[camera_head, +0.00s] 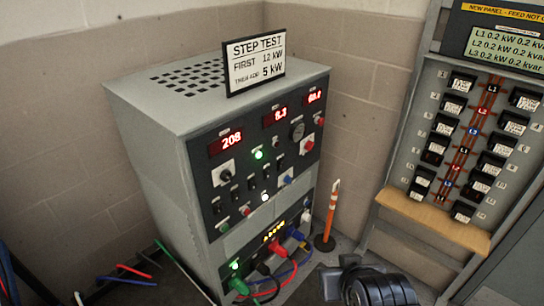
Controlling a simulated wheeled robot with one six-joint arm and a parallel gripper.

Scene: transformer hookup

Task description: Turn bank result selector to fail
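The grey load bank cabinet (163,120) stands left of centre, its dark control face turned to the right. The face has red displays, one reading 208 (231,142) and one reading 8.3 (275,116). A rotary knob on a white plate (226,173) sits below the 208 display. Several small black switches (252,182) sit to its right. Labels are too small to read, so I cannot tell which control is the bank result selector or where it points. My dark arm end (372,286) shows at the bottom, apart from the cabinet; its fingers cannot be made out.
A STEP TEST sign (256,62) stands on the cabinet top. Coloured cables (268,290) plug in low on its front. An orange post (330,212) stands to the right. A breaker panel (428,105) with a wooden ledge (430,219) is at far right. Loose rods (128,272) lie at left.

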